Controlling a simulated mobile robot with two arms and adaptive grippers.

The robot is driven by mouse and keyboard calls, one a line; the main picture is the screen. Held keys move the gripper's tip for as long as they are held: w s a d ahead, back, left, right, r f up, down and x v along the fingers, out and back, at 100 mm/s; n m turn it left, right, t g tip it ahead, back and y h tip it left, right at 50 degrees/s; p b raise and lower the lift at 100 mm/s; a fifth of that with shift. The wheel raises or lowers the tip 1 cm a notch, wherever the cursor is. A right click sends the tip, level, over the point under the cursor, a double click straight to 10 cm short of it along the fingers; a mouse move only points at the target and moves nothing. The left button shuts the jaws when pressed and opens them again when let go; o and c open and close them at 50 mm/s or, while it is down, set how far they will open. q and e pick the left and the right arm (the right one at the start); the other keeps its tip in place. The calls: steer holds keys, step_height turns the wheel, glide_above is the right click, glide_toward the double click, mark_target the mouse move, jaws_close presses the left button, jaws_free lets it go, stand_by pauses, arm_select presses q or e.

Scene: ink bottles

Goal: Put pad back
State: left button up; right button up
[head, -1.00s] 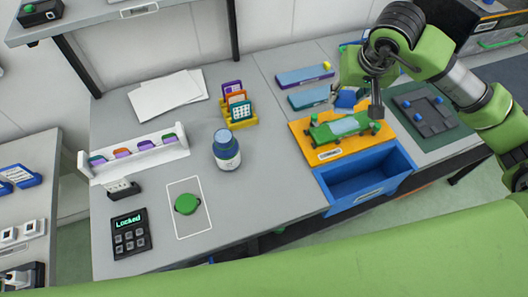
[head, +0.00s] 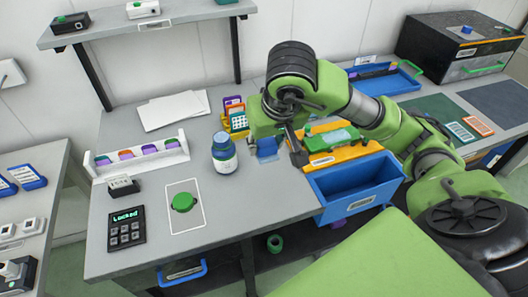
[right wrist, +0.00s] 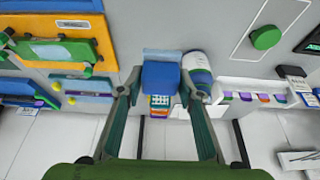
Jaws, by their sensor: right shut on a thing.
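My right gripper (head: 272,150) is shut on a blue pad (head: 266,146), held over the grey table between the ink bottle and the orange stand. In the right wrist view the blue pad (right wrist: 160,76) sits between the two fingertips (right wrist: 160,84), with a paler blue strip at its far edge. Its underside and its exact height above the table are hidden. The blue ink bottle (head: 224,156) with a white label stands upright just left of the pad. It also shows in the right wrist view (right wrist: 199,64), close beside the right-hand finger. My left gripper is not in view.
The yellow card holder (head: 226,126) stands just behind the pad. The orange stand (head: 352,153) with a green item and an open blue bin (head: 352,184) are to the right. A green round thing (head: 183,202) lies inside a white outline. Bare table lies in front of the bottle.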

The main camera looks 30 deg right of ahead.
steer(key=w+d+f, duration=0.1)
steer(key=w+f, duration=0.1)
steer(key=w+d+f+p, duration=0.1)
steer(key=w+d+f, duration=0.3)
steer(key=w+f, duration=0.1)
steer(key=shift+p, duration=0.35)
steer(key=f, duration=0.1)
steer(key=f+p, duration=0.1)
steer(key=f, duration=0.1)
steer(key=shift+w+d+f, duration=0.15)
steer(key=shift+d+f, duration=0.1)
steer(key=shift+f, duration=0.15)
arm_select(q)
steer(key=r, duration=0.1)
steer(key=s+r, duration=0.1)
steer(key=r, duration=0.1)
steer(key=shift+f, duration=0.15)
arm_select(e)
steer(key=shift+f, duration=0.1)
steer(key=shift+f, duration=0.15)
steer(key=o, duration=1)
